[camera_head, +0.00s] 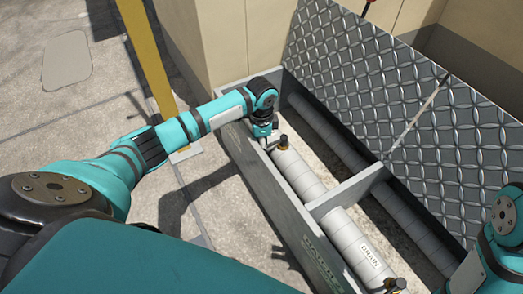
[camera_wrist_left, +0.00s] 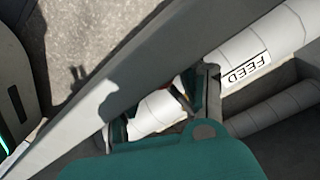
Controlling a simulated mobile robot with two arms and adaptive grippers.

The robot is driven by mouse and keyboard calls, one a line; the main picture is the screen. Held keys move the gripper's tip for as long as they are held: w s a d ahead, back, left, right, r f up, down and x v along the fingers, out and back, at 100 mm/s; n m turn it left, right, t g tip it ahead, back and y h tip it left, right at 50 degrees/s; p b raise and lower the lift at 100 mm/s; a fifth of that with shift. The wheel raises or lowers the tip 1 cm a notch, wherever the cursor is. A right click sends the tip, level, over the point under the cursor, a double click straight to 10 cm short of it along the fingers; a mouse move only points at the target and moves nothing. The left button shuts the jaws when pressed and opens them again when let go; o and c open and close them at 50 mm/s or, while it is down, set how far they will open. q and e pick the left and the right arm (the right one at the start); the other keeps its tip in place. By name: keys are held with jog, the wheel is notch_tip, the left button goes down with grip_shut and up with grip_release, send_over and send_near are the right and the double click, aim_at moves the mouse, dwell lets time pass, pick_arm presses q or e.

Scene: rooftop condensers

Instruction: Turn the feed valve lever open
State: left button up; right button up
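My left gripper (camera_head: 268,141) reaches down over the trench wall at the far end of the near white pipe (camera_head: 300,174). In the left wrist view its fingers (camera_wrist_left: 163,112) stand apart, with white pipe visible between and beyond them. A small dark and reddish part (camera_wrist_left: 178,88) shows by the right finger; I cannot tell whether it is the lever. A FEED label (camera_wrist_left: 245,70) is on the pipe there. In the head view a dark-topped fitting (camera_head: 283,142) stands beside the gripper. The feed lever itself is not clearly visible.
The grey trench wall (camera_head: 262,196) runs beside the pipe, and a crosspiece (camera_head: 347,190) divides the trench. A pipe label (camera_head: 371,257) seems to read DRAIN. Diamond-plate covers (camera_head: 455,150) stand along the far side. A yellow post (camera_head: 150,60) stands near my left arm.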

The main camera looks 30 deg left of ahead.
pick_arm(q)
jog(key=shift+f, duration=0.25)
grip_shut()
dwell(0.3)
